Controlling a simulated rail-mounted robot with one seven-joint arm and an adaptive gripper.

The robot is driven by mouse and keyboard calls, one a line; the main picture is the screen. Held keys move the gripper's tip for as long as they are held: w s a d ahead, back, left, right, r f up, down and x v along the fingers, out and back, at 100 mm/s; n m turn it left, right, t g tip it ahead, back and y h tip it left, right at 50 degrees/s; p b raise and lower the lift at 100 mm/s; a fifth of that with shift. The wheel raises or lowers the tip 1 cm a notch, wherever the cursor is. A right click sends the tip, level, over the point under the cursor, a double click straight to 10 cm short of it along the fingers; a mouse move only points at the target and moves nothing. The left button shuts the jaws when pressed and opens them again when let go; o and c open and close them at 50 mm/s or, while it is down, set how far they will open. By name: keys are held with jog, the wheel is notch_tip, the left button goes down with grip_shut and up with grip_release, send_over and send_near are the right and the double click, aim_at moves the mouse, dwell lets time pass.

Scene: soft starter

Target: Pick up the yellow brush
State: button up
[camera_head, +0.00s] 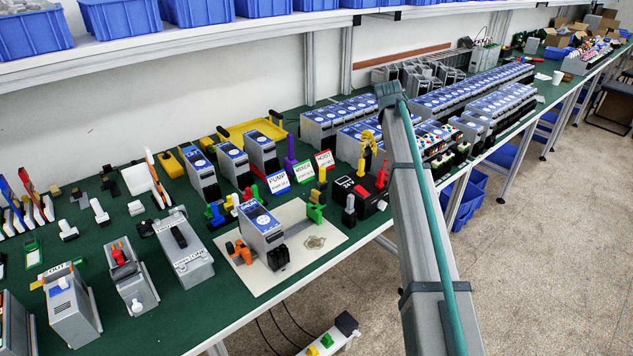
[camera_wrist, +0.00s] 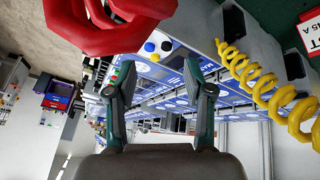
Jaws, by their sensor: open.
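No clearly recognisable yellow brush shows. A long yellow piece with a dark end (camera_head: 170,163) lies at the back of the green bench in the head view; I cannot tell whether it is the brush. My gripper (camera_wrist: 161,88) shows in the wrist view with its two fingers apart and nothing between them. A yellow coil (camera_wrist: 265,93) hangs to the right of the fingers there, and a red coil (camera_wrist: 118,28) is at the top left, close to the camera. In the head view my arm crosses the right foreground, and the gripper cannot be made out.
The green bench (camera_head: 130,255) holds rows of blue-topped grey modules (camera_head: 470,95). A white board (camera_head: 318,244) carries one module and coloured connectors. A yellow tray (camera_head: 240,133) stands at the back. Blue bins (camera_head: 120,18) line the shelf above. Open floor lies at the right.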

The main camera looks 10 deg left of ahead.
jog(key=a+m+g+y+p, duration=0.1)
jog(key=a+m+g, duration=0.15)
jog(key=a, duration=0.85)
jog(key=m+g+y+p, duration=0.1)
jog(key=m+g+y, duration=0.1)
jog(key=m, duration=0.2)
send_near(322, 176)
jog(key=shift+w+f, duration=0.25)
jog(key=shift+w, duration=0.55)
jog(key=shift+s+f, duration=0.1)
jog(key=shift+f, duration=0.2)
notch_tip(322, 176, down, 10)
jog(key=p, duration=0.3)
jog(key=shift+a, duration=0.1)
jog(key=shift+c, duration=0.3)
grip_shut()
